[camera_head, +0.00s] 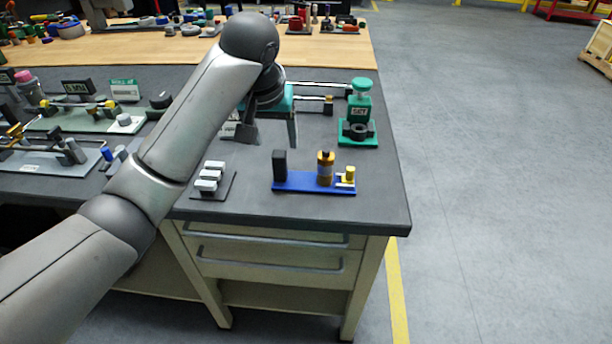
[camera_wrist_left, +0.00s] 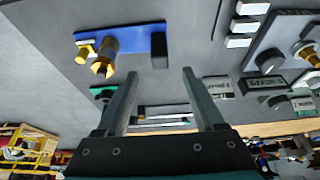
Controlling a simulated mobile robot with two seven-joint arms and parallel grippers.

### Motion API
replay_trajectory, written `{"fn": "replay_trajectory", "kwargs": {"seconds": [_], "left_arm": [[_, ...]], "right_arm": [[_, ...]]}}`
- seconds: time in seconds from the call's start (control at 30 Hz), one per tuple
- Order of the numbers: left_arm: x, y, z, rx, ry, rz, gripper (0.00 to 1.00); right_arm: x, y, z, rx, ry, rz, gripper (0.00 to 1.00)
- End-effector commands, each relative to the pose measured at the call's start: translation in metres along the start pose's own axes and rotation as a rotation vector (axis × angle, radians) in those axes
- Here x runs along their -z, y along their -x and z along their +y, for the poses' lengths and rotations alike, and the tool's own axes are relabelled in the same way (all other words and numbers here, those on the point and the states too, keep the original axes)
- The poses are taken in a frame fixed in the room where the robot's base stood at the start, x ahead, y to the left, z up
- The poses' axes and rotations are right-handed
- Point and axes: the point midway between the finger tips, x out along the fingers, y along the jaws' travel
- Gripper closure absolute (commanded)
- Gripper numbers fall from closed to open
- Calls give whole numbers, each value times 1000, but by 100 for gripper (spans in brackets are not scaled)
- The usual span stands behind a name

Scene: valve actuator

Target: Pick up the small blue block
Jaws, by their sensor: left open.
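A blue base plate (camera_head: 305,187) lies near the table's front right edge, bearing a black upright block (camera_head: 279,165), an amber cylinder (camera_head: 326,168) and a small yellow fitting (camera_head: 348,175). The plate also shows at the top of the left wrist view (camera_wrist_left: 135,32). A small blue piece (camera_head: 108,153) sits at the left on a grey fixture; I cannot tell its exact shape. My left gripper (camera_head: 272,136) is open and empty, above the table behind the blue plate. In the left wrist view its fingers (camera_wrist_left: 160,74) are apart with nothing between them. My right gripper is not in view.
A green press-like fixture (camera_head: 358,118) stands behind the blue plate to the right. A dark tray with white blocks (camera_head: 209,178) lies left of the plate. Fixtures crowd the table's left side. A wooden bench (camera_head: 330,50) with many parts is behind.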

Motion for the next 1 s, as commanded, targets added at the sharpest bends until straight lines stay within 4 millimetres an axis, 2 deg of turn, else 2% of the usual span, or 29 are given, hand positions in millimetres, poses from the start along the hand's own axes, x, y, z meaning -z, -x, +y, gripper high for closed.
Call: {"fn": "replay_trajectory", "kwargs": {"seconds": [0.03, 0.2, 0.43, 0.6, 0.7, 1.0], "left_arm": [[-2, -11, -1, 3, 1, -6, 30], [-1, -38, -1, 2, 1, -3, 30], [-3, -55, -1, 2, 2, -1, 30], [-12, -81, 0, 3, 2, -4, 30], [-10, -92, 0, 2, 3, -2, 30], [-10, -99, 0, 1, 2, 1, 30]], "right_arm": [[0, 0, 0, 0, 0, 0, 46], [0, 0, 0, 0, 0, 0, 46], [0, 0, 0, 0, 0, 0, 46], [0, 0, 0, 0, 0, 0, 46], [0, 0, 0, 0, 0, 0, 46], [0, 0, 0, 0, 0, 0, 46]]}}
